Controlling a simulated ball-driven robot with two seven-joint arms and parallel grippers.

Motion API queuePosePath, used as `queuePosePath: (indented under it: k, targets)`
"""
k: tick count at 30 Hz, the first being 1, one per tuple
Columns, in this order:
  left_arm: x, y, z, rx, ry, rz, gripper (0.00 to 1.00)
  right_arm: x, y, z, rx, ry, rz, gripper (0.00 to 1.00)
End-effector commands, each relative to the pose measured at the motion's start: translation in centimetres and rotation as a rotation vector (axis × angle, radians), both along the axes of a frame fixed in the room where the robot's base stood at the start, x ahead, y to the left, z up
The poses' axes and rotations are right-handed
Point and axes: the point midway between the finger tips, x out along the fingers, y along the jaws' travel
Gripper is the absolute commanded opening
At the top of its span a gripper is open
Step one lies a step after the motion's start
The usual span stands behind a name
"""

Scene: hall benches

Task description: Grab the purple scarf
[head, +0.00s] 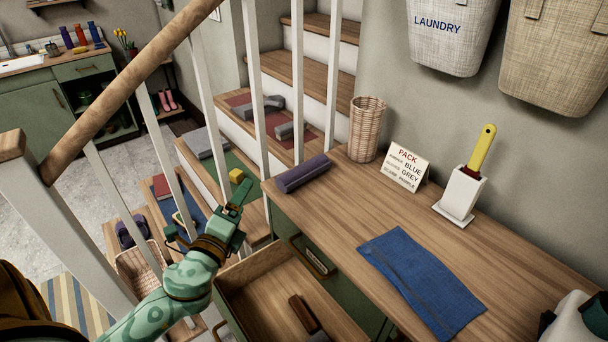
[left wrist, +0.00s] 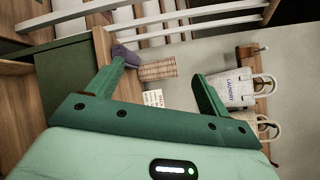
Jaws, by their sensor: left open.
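The purple scarf (head: 302,174) is a rolled bundle lying on the wooden bench top at its left end, beside the white railing. In the left wrist view the scarf (left wrist: 125,56) shows just beyond the tip of the left-hand finger. My left gripper (head: 240,196) is open and empty, to the left of the scarf and apart from it, above the stairs side of the bench. In the left wrist view the gripper's two green fingers (left wrist: 155,85) are spread wide. My right gripper is not in view.
An open drawer (head: 255,275) holding a dark brown item juts out below my left gripper. A wicker basket (head: 367,129), a lettered card (head: 405,167), a brush in a white holder (head: 460,194) and a blue cloth (head: 424,282) stand or lie on the bench. White railing posts (head: 255,85) rise behind.

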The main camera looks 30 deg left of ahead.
Motion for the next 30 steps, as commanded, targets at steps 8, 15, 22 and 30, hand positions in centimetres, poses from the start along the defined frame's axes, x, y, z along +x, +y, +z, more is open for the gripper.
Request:
queuePosePath:
  k: [8, 15, 22, 30]
  targets:
    - [5.8, 1.1, -0.6, 0.911, 0.126, -0.497, 0.8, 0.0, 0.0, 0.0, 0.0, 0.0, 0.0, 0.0]
    - [6.5, 5.1, -3.4, 1.201, 0.334, -0.656, 0.8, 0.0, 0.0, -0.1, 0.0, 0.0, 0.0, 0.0]
    - [10.2, 4.1, -5.5, 1.21, 0.346, -0.665, 0.8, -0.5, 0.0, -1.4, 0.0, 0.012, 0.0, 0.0]
    - [15.1, 2.4, -7.7, 1.208, 0.348, -0.667, 0.8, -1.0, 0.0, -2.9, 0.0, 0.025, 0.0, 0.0]
